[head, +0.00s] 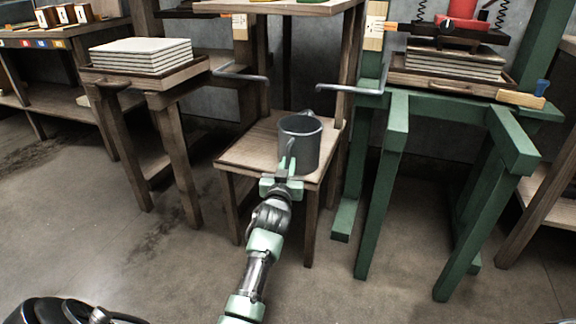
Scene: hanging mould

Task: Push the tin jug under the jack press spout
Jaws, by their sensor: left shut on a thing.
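The tin jug (301,145), a dark grey cylinder, stands upright on a low wooden stand (250,147), near its right side. Its handle faces me. My left gripper (288,166), pale green, reaches up from below and is shut on the jug's handle. The fingers partly cover the handle. The jack press (462,15) is at the upper right, with a red jack and black springs over a stack of pale sheets in a tray. Its top is cut off by the frame. I cannot clearly make out its spout. My right gripper is not in view.
A green trestle (397,135) carries the press, just right of the stand. Two grey metal bars (345,89) stick out above the stand at left and right. A wooden table (185,72) with stacked sheets (140,53) stands left. The floor in front is clear.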

